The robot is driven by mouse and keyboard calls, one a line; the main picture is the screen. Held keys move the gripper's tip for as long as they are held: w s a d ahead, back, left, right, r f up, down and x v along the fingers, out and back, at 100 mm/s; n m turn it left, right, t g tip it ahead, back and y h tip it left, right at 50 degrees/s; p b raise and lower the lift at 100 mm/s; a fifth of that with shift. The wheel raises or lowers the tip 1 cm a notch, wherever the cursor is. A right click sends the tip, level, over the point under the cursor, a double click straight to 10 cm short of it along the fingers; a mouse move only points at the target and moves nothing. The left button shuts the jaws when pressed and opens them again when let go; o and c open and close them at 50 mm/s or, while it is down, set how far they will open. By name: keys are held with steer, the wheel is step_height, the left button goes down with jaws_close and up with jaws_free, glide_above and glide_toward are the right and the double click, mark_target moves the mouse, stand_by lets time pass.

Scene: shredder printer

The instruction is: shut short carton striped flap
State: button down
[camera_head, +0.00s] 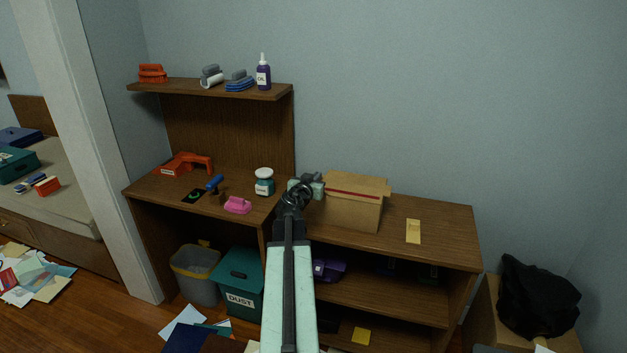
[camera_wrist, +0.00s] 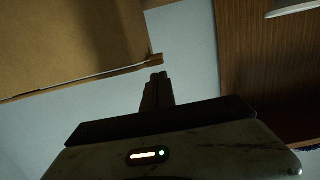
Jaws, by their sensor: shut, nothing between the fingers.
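The short tan carton (camera_head: 353,215) stands on the right-hand wooden desk in the head view. Its flap with a red stripe (camera_head: 352,191) lies across the top; its exact angle is hard to tell. My gripper (camera_head: 315,181) is at the carton's upper left corner, shut and empty. In the wrist view the shut fingers (camera_wrist: 156,90) point toward the carton's brown side (camera_wrist: 70,45), with a small visible gap to its edge. My arm and the wrist hide part of the carton's left side in the head view.
A white-lidded jar (camera_head: 264,182) and a pink item (camera_head: 238,205) stand left of my gripper. A yellow card (camera_head: 413,231) lies right of the carton, where the desk is mostly clear.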

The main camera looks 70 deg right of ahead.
steer(key=shift+w+f, duration=0.2)
steer(key=shift+f, duration=0.2)
steer(key=shift+f+b, duration=0.3)
steer(key=shift+b, duration=0.1)
